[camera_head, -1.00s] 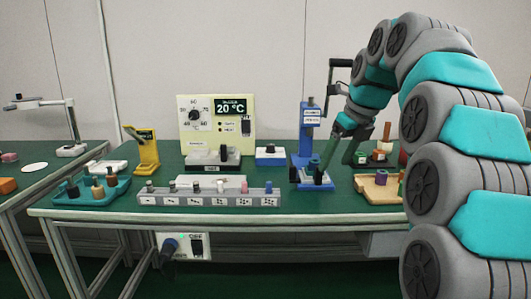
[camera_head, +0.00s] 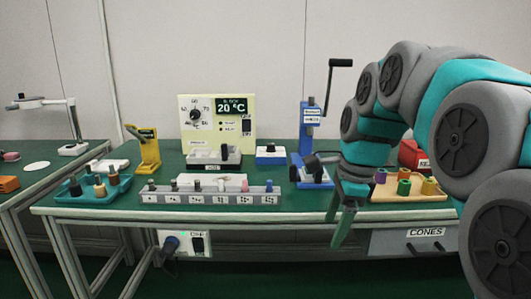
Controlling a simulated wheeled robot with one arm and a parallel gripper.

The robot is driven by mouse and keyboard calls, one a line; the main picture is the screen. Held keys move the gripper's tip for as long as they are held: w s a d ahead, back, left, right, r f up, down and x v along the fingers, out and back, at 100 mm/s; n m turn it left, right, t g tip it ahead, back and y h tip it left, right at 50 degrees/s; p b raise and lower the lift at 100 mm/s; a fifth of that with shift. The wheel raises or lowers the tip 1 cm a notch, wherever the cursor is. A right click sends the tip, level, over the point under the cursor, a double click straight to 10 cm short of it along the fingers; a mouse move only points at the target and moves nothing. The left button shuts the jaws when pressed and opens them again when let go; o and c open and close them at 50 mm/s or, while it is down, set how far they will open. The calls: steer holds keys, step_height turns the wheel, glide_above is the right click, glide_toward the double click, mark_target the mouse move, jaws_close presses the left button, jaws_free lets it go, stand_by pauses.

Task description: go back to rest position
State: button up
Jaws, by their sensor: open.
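My gripper (camera_head: 338,225) hangs with its green fingers pointing down in front of the bench's front edge, right of the long grey rack. The fingers are open and I see nothing between them. My teal and grey arm arches up and away to the right side of the view. The blue press (camera_head: 311,130) with its black crank handle stands on the bench behind and left of my gripper. A dark part shows low at the press, partly beside my wrist.
A wooden tray (camera_head: 408,196) with coloured cones lies right of my gripper, above the CONES drawer (camera_head: 426,240). The grey rack (camera_head: 210,198), a teal tray (camera_head: 90,198), a yellow stand (camera_head: 148,152) and the cream temperature unit (camera_head: 217,125) stand left. Free floor lies below the bench edge.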

steer(key=s+f+n+g, duration=0.1)
steer(key=s+f+n, duration=0.5)
steer(key=s, duration=0.3)
steer(key=s+f+n+g+h, duration=0.1)
steer(key=s+f+n, duration=0.5)
steer(key=s, duration=0.3)
steer(key=s+d+f+n+g, duration=0.1)
steer(key=s+f+n, duration=0.5)
steer(key=s, duration=0.3)
steer(key=shift+s+f+h, duration=0.2)
steer(key=shift+s+h, duration=0.1)
steer(key=shift+s, duration=0.1)
